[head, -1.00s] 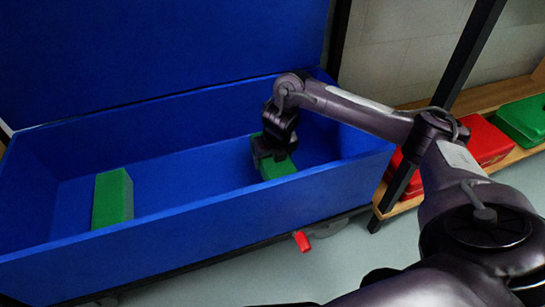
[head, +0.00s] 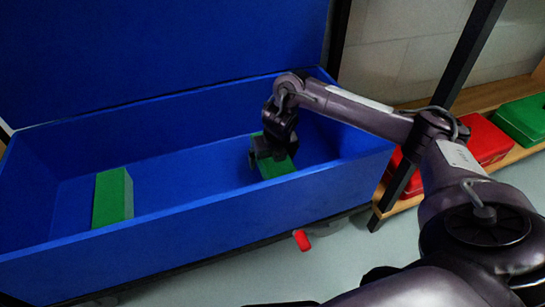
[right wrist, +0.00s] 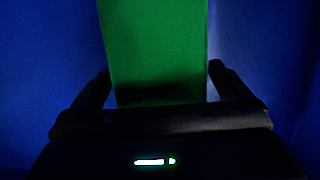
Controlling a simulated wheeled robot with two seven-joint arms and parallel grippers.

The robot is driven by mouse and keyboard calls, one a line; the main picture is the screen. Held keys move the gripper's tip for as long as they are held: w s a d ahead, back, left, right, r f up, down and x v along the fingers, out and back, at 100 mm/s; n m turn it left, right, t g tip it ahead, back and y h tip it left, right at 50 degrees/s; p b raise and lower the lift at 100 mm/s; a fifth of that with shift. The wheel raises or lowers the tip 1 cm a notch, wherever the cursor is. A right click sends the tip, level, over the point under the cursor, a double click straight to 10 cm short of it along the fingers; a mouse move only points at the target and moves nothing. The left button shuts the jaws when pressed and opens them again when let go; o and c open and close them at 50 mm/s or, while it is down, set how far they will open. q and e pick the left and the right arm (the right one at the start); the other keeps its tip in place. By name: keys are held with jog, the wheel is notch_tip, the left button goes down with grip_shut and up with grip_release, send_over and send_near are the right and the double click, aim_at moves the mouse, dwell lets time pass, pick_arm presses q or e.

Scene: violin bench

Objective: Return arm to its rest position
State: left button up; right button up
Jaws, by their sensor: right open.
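My right arm reaches from the right side of the head view down into a blue open box (head: 200,228). My right gripper (head: 270,158) is low inside the box at its right end, over a green block (head: 279,168). In the right wrist view the green block (right wrist: 155,50) lies between the two open fingers (right wrist: 160,88), with a gap visible on each side. The gripper hides part of the block in the head view. My left gripper is not in view.
Another green block (head: 112,198) stands at the left end of the box. The raised blue lid (head: 160,50) is behind. Right of the box, a wooden shelf (head: 488,95) holds red cases (head: 485,140) and a green case (head: 525,118). A dark post (head: 455,75) rises between.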

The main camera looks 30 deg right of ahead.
jog(key=p+v, duration=0.4)
jog(key=v, duration=0.2)
jog(key=shift+r, duration=0.4)
jog(key=shift+s+r+p, duration=0.2)
jog(key=shift+r+p, duration=0.15)
jog(key=shift+p, duration=0.05)
jog(key=shift+r, duration=0.1)
